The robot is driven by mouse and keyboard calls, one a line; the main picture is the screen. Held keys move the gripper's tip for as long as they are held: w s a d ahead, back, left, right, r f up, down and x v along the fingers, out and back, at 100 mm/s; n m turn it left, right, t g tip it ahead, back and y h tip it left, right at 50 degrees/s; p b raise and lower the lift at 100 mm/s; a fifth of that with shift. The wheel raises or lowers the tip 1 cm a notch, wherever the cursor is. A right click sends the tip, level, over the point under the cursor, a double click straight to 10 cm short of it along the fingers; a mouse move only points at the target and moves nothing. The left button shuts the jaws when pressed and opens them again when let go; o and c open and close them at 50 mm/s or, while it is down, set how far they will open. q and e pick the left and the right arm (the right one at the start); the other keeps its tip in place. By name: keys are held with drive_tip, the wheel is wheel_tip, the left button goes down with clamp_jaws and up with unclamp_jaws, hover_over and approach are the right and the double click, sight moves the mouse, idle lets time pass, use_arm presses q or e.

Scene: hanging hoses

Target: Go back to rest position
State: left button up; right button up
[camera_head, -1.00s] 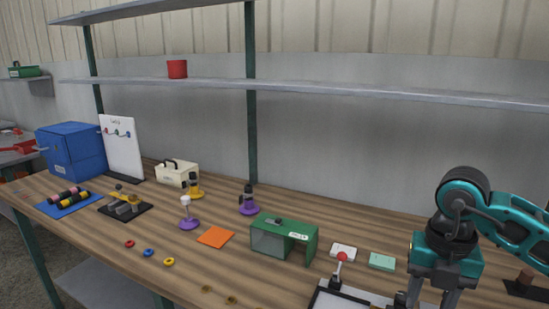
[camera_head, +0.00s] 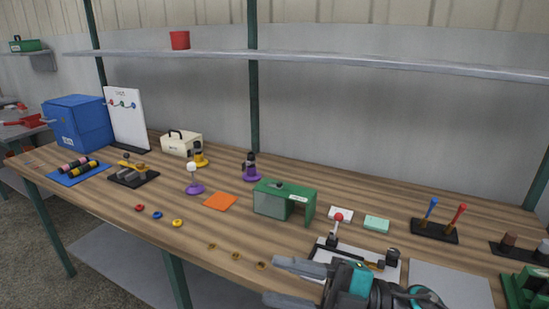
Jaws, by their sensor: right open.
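My right gripper (camera_head: 285,282) shows at the bottom of the head view, with its two grey fingers spread apart and pointing left. Nothing is between the fingers. It is near the front edge of the wooden workbench (camera_head: 110,209), in front of the white plate with the red-knobbed lever (camera_head: 338,225). My left gripper is not in view.
Several brass pieces (camera_head: 236,256) and red, blue and yellow rings (camera_head: 157,215) lie along the front. A green housing (camera_head: 286,200), orange square (camera_head: 220,201) and purple stand (camera_head: 194,188) are farther back. A holder with blue and red handles (camera_head: 434,231) stands right. A shelf (camera_head: 350,61) runs above.

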drive_tip(key=w+d+f+m+t+h, duration=0.4)
drive_tip(key=d+f+m+t+h, duration=0.85)
drive_tip(key=m, duration=0.75)
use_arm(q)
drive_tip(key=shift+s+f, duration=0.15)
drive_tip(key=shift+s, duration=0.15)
use_arm(e)
drive_tip(key=s+d+f+m+g+h, duration=0.1)
drive_tip(key=s+f+m+g+h, duration=0.1)
drive_tip(key=s+f, duration=0.3)
drive_tip(key=s+d+f+m+g+h, duration=0.2)
drive_tip(key=s+f, duration=0.4)
drive_tip(key=f, duration=0.5)
drive_tip(key=shift+d+m+h, duration=0.15)
drive_tip(key=shift+m+h, duration=0.55)
drive_tip(key=shift+h, duration=0.15)
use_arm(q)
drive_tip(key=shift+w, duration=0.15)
use_arm(e)
drive_tip(key=shift+g, duration=0.25)
